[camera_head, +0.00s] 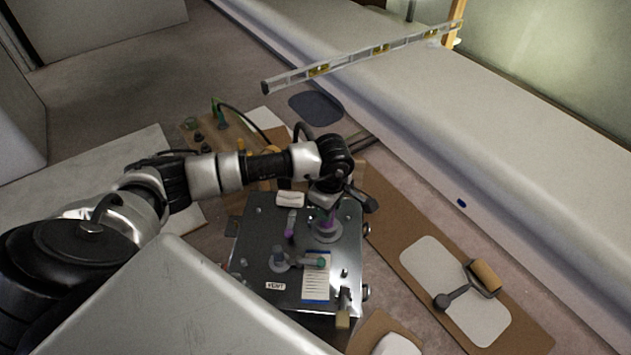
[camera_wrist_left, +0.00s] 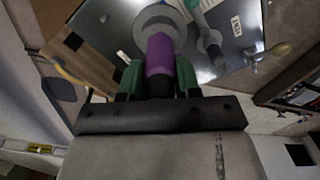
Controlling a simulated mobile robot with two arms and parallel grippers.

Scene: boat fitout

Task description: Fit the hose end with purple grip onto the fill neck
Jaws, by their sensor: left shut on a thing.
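The hose end with purple grip (camera_wrist_left: 160,55) is between the fingers of my left gripper (camera_wrist_left: 160,78) in the left wrist view. The gripper is shut on it. In the head view my left gripper (camera_head: 330,192) is above the metal plate (camera_head: 258,232), and a little purple shows below it. The grip's far end lines up with a round grey flange (camera_wrist_left: 153,22), which seems to be the fill neck; the flange also shows in the head view (camera_head: 325,234). I cannot tell whether the hose end is over the neck or just above it. My right gripper is out of view.
The plate also carries a purple-tipped lever (camera_head: 289,228), a second fitting with a green end (camera_head: 318,262), a paper sheet (camera_head: 316,285) and a VENT label (camera_head: 275,287). A board with a brown-handled tool (camera_head: 485,277) lies right. A spirit level (camera_head: 350,60) lies behind.

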